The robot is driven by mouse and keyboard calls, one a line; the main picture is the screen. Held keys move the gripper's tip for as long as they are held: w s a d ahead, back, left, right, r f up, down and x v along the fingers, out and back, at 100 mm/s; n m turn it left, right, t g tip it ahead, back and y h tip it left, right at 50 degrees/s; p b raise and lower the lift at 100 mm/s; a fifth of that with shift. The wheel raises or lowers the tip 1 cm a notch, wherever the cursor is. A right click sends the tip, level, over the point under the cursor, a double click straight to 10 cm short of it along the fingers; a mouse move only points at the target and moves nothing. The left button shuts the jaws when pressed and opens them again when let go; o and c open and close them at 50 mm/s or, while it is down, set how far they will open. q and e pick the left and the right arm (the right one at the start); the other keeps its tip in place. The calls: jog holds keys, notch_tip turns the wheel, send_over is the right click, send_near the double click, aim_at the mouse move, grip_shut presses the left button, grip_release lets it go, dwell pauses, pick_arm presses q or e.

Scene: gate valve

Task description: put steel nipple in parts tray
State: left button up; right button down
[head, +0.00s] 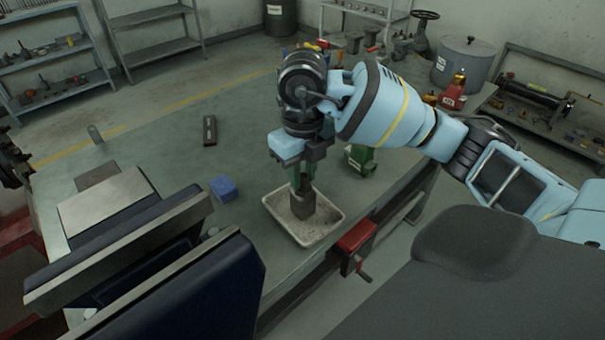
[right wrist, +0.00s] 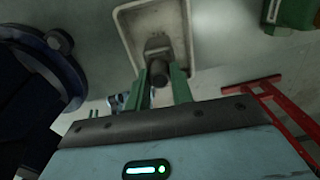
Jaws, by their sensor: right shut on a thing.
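My right gripper (head: 303,183) points down over the parts tray (head: 327,233), its green fingers shut on the steel nipple (head: 303,205). The nipple is a short dark grey piece; its lower end is over or inside the tray, and I cannot tell whether it touches the tray floor. In the right wrist view the nipple (right wrist: 158,72) shows between the fingertips (right wrist: 161,78), with the pale rectangular tray (right wrist: 122,30) beyond it. I cannot make out my left gripper.
A blue block (head: 224,188) lies on the green bench (head: 245,120) left of the tray. A green part (head: 360,160) stands right of my gripper. A red vise-like fixture (head: 355,238) is on the bench's front edge. A dark bar (head: 209,130) lies farther back.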

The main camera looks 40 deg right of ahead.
jog(key=shift+f, duration=0.25)
jog(key=shift+f, duration=0.15)
jog(key=c, duration=1.2)
grip_release()
notch_tip(320, 180, up, 12)
jog(key=p, duration=0.2)
